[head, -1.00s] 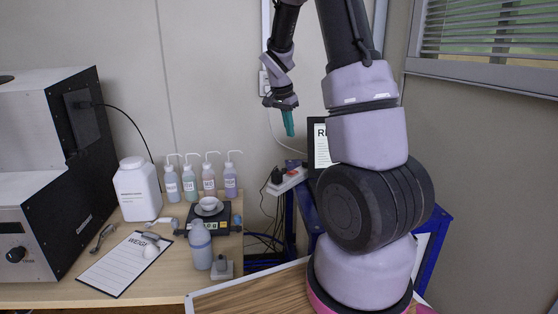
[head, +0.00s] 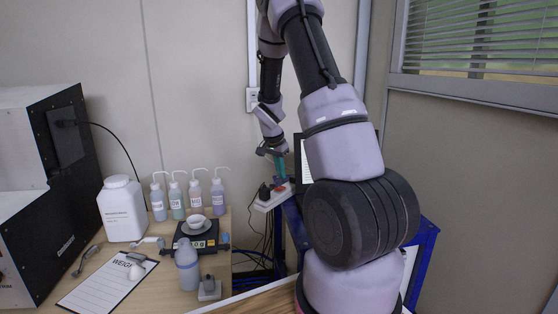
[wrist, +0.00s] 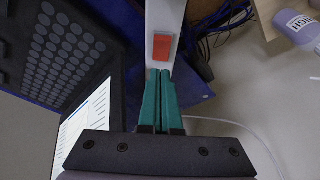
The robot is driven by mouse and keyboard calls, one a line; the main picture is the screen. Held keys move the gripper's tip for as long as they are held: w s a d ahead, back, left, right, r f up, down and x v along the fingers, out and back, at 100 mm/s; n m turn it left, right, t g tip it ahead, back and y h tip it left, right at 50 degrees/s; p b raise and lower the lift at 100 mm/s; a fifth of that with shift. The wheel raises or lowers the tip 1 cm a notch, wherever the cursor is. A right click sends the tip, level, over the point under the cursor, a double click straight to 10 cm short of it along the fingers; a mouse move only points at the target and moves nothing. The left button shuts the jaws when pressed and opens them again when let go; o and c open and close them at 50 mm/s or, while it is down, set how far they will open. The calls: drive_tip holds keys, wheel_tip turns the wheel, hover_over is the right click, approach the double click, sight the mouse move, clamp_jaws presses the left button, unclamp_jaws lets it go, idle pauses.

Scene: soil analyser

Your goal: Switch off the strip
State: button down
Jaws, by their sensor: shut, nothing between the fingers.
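The white power strip (head: 270,199) lies on the blue frame right of the table, with a black plug in its near end. Its red switch (wrist: 162,47) shows in the wrist view, just beyond my fingertips. My gripper (wrist: 159,72) is shut and empty, its teal fingers pressed together over the strip close to the switch. In the head view, my gripper (head: 281,178) points down at the strip's far end. I cannot tell whether the fingertips touch the switch.
A dark panel with round dots (wrist: 70,40) stands beside the strip. A white cable (wrist: 235,124) runs near my fingers. Wash bottles (head: 197,199), a scale (head: 197,238) and a plug adapter (head: 209,289) are on the table to the left.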

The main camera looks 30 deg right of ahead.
sight(279, 188)
drive_tip(key=shift+s+a+f, duration=0.2)
drive_tip(key=shift+a+f, duration=0.2)
drive_tip(key=shift+f, duration=0.25)
drive_tip(key=shift+s+a+f, duration=0.2)
drive_tip(key=shift+a+f, duration=0.15)
drive_tip(key=shift+f, duration=0.3)
drive_tip(key=shift+s+a+f, duration=0.1)
drive_tip(key=shift+a+f, duration=0.25)
drive_tip(key=shift+d, duration=0.2)
drive_tip(key=shift+w+d+r, duration=0.2)
drive_tip(key=shift+w+d, duration=0.15)
drive_tip(key=shift+d, duration=0.2)
